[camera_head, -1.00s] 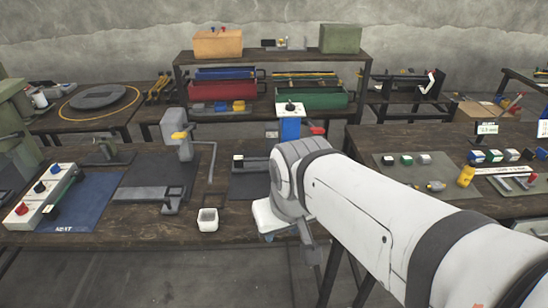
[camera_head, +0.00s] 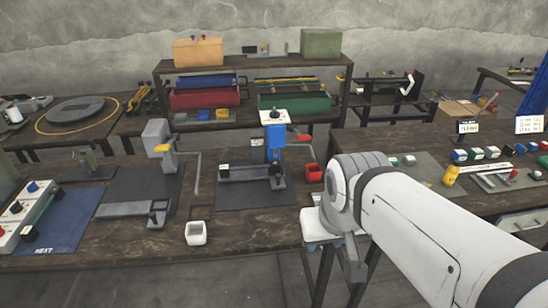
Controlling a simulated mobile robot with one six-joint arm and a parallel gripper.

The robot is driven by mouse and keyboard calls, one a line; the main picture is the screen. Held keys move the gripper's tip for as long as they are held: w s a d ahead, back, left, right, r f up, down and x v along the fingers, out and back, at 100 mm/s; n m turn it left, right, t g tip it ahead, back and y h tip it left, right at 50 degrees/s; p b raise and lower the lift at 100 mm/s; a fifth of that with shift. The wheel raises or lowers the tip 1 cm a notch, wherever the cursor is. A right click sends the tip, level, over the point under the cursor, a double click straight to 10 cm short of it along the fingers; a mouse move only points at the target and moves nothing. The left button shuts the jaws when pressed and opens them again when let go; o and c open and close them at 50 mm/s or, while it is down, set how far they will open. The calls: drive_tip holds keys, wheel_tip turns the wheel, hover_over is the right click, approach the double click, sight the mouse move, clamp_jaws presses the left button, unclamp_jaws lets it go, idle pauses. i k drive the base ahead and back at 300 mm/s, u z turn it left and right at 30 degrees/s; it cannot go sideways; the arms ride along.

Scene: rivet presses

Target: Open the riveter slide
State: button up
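Two bench presses stand on the dark wooden bench. The blue press (camera_head: 275,145) has a white top and a red handle to its right. A low dark slide bar (camera_head: 245,174) lies across its base on a dark mat, with a white block at its left end and a black knob near its right part. The grey press (camera_head: 157,136) with a yellow part stands to its left, with a flat grey slide (camera_head: 128,209) at its foot. My gripper (camera_head: 352,258) is partly hidden behind my white arm at the bench's front edge, apart from both presses; its fingers cannot be made out.
A white bin (camera_head: 196,234) sits near the front edge. A red bin (camera_head: 314,173) sits right of the blue press. A blue NEXT mat (camera_head: 65,225) with a control box lies at left. A right-hand bench (camera_head: 398,145) holds small coloured blocks. A shelf rack stands behind.

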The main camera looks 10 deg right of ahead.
sight(252, 175)
drive_tip(key=u, duration=0.05)
drive_tip(key=i, duration=1)
drive_tip(key=z, duration=0.05)
